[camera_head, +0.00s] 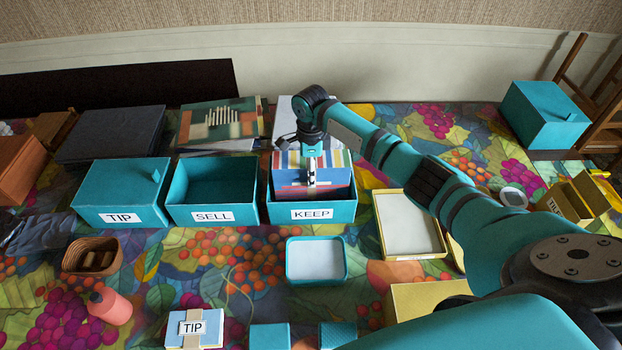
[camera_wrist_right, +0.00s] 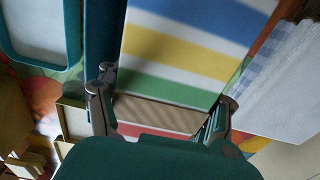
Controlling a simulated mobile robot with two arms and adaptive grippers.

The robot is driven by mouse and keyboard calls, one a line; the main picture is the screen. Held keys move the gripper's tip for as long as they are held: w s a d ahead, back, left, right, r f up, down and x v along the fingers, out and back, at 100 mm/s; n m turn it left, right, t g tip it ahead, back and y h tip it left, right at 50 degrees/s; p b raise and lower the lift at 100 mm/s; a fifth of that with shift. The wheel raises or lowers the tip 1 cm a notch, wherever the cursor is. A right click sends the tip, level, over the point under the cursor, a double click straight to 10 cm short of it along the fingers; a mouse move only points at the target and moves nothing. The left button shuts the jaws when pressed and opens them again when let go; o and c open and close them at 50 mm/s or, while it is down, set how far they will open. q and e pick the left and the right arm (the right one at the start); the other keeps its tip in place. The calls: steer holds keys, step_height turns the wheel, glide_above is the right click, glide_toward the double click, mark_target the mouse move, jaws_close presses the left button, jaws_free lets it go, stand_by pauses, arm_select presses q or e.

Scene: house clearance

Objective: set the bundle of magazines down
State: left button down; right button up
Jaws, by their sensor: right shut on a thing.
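The bundle of magazines (camera_head: 334,180), with striped and coloured covers, stands roughly upright at the teal KEEP box (camera_head: 331,212) in the head view. Its lower edge is hidden behind the box's labelled front wall, so I cannot tell whether it touches the floor of the box. My right gripper (camera_head: 311,178) reaches down from above and is shut on the bundle. In the right wrist view the bundle's striped cover (camera_wrist_right: 180,55) lies between the two fingers of this gripper (camera_wrist_right: 163,97). My left gripper is in neither view.
An open teal SELL box (camera_head: 211,215) and a lidded TIP box (camera_head: 118,217) stand left of KEEP. A picture book (camera_head: 222,122) and a dark flat case (camera_head: 110,135) lie behind. A shallow teal tray (camera_head: 316,280) lies in front, a yellow-edged tray (camera_head: 408,256) to the right.

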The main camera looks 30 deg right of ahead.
step_height(320, 180, down, 4)
steer(key=shift+f, duration=0.1)
stand_by(0.4)
steer(key=o, duration=1.8)
steer(key=shift+s+f, duration=0.1)
step_height(320, 180, up, 12)
steer(key=shift+r+b, duration=0.15)
steer(key=shift+b, duration=0.2)
